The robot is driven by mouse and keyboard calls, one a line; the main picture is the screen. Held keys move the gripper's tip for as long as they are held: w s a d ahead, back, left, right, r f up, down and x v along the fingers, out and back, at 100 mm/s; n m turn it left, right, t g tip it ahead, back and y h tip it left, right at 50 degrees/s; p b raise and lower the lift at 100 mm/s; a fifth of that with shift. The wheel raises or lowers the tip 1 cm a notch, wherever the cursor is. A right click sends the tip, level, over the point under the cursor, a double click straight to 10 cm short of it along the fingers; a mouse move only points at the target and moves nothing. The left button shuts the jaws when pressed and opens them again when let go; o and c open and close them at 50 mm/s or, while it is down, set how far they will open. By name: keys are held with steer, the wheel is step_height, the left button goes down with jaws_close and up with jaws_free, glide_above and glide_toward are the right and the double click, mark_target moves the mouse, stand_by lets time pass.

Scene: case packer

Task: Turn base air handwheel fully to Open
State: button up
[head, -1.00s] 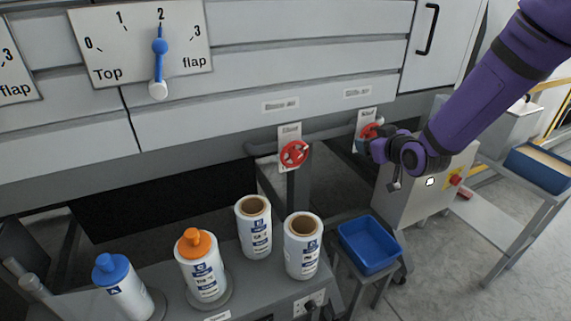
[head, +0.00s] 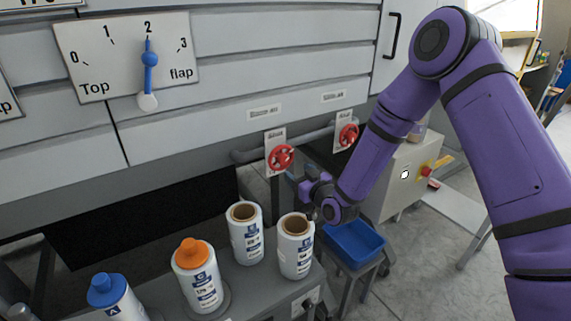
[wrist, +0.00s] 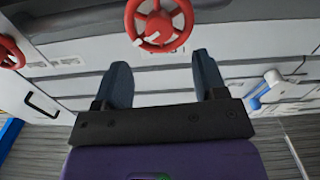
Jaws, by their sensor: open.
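Two red handwheels sit on a pipe below the grey panels. The left one (head: 281,157) has a white plate behind it and a small label above that is too blurred to read surely. It also shows at the top middle of the wrist view (wrist: 158,28). The right handwheel (head: 348,135) also shows at the left edge of the wrist view (wrist: 10,52). My gripper (wrist: 160,62) is open and empty, its two fingers pointing toward the left handwheel, with a gap before it. In the head view, my gripper (head: 294,178) is just below and right of that wheel.
White bottles and rolls stand on a grey bench in front, the nearest roll (head: 296,246) just below my gripper. A blue bin (head: 352,243) is on a stand to the right. A flap dial (head: 127,60) is at upper left.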

mark_target(285, 161)
steer(key=x, duration=0.7)
steer(key=shift+w, duration=0.1)
steer(key=c, duration=0.9)
